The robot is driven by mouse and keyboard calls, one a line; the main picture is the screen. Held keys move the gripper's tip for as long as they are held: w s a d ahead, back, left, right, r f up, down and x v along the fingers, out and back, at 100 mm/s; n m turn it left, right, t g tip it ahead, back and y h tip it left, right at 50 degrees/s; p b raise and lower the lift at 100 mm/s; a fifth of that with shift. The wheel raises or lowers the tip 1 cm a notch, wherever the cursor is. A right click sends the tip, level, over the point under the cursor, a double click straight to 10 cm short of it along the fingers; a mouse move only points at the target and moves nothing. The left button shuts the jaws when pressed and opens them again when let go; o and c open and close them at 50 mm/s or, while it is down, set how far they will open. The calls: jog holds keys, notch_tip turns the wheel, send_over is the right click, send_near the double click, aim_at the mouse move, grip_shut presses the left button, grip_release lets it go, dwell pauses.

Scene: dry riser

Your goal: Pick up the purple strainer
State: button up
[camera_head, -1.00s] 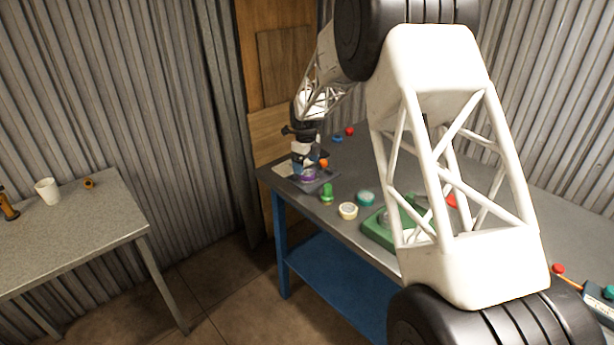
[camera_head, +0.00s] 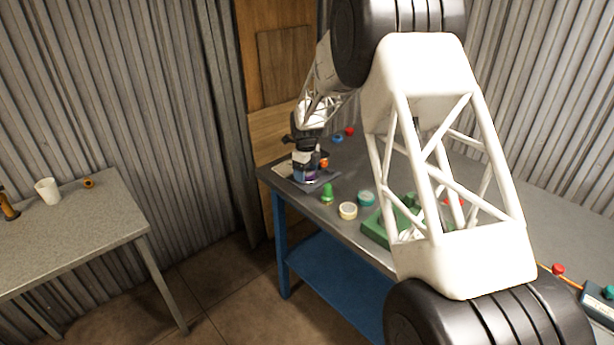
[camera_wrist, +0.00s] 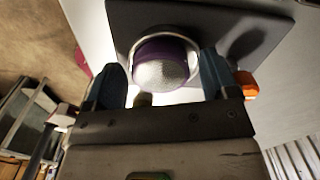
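The purple strainer (camera_wrist: 166,66) shows in the wrist view as a round mesh bowl with a purple band and a metal rim. It sits over a dark grey flat plate or tray (camera_wrist: 200,18). My gripper (camera_wrist: 163,75) is open, with one blue finger on each side of the strainer; I cannot tell whether either finger touches it. In the head view my gripper (camera_head: 305,177) is low over the tray (camera_head: 325,182) at the table's far left corner. Only a little of the purple strainer (camera_head: 311,180) shows there, mostly hidden by the gripper.
An orange item (camera_head: 324,163) stands close beside the gripper. A green item (camera_head: 327,192), a tape roll (camera_head: 348,210), a teal roll (camera_head: 366,198) and a green case (camera_head: 376,232) line the front edge. Blue (camera_head: 337,139) and red (camera_head: 349,131) items lie behind.

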aim_at(307, 173)
jog(key=c, duration=0.8)
jog(key=shift+r, duration=0.2)
jog(key=shift+r, duration=0.55)
jog(key=shift+s+d+r, duration=0.1)
jog(key=shift+s+r, duration=0.1)
jog(key=shift+r, duration=0.35)
jog(key=shift+s+r, duration=0.15)
jog(key=shift+r, duration=0.4)
jog(key=s+d, duration=0.1)
jog(key=s, duration=0.4)
jog(key=s+d+r, duration=0.1)
jog(key=s, duration=0.4)
jog(key=s+d, duration=0.1)
jog(key=s, duration=0.3)
jog(key=shift+s+d+r, duration=0.2)
jog(key=shift+s+d, duration=0.2)
